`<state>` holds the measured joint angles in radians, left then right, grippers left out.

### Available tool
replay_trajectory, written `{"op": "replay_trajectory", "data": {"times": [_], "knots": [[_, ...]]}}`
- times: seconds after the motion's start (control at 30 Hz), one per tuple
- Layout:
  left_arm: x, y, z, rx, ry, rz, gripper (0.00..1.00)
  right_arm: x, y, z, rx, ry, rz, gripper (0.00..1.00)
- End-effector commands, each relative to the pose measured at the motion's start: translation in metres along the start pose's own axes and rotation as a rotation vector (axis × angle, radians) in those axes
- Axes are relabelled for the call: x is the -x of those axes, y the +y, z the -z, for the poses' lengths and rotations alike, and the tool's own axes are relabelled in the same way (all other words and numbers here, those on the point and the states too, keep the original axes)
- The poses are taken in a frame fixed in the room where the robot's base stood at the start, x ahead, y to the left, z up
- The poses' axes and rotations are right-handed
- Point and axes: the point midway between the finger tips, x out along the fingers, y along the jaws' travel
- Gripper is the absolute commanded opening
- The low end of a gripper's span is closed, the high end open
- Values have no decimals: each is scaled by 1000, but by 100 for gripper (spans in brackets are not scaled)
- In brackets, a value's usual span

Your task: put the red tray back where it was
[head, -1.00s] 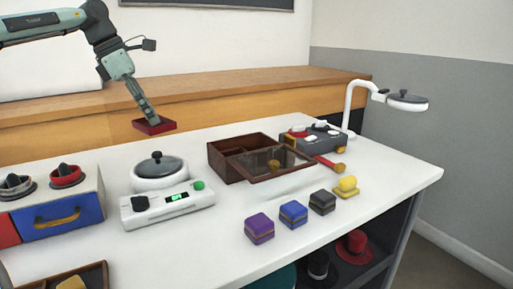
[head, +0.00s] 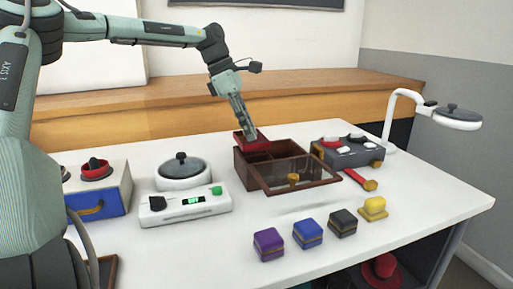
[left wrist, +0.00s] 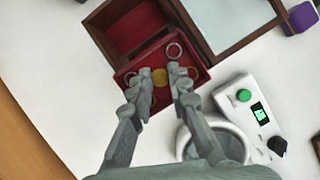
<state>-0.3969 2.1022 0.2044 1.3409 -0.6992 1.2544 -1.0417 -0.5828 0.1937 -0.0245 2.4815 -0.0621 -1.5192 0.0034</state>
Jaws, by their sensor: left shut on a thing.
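The red tray (head: 250,138) is in my left gripper (head: 244,128), at the left back corner of the dark wooden box (head: 243,170). In the left wrist view the tray (left wrist: 128,76) holds rings and a gold disc, and the left gripper (left wrist: 162,82) is on it. The tray overlaps the near end of the red-lined box (left wrist: 131,31) in that view; I cannot tell whether they touch. The box's glass lid (head: 298,174) is open toward the table's front. My right gripper is not in view.
Purple (head: 268,246), blue, black and yellow blocks are in front. A grey case (head: 347,152) and a white lamp (head: 455,115) are to the right.

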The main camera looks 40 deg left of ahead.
Motion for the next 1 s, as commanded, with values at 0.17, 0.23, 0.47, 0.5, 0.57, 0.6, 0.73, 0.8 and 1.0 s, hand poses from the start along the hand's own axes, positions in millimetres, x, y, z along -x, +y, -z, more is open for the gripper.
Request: {"op": "replay_trajectory", "data": {"times": [0.17,0.23,0.47,0.5,0.57,0.6,0.73,0.8,1.0], "knots": [[-16,3,-12,1,1,-1,0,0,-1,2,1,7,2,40],[-20,3,-13,2,0,-1,0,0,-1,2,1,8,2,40],[-47,3,-1,1,1,0,0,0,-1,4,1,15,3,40],[-51,2,1,1,1,0,0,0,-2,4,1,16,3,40],[-54,3,2,0,0,-2,0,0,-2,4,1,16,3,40],[-55,3,2,0,-1,-2,0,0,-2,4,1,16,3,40],[-54,3,2,0,-1,-3,0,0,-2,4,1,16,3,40],[-54,3,2,1,0,-3,0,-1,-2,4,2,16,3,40],[-56,3,3,1,0,-2,0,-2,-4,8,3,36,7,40]]}}
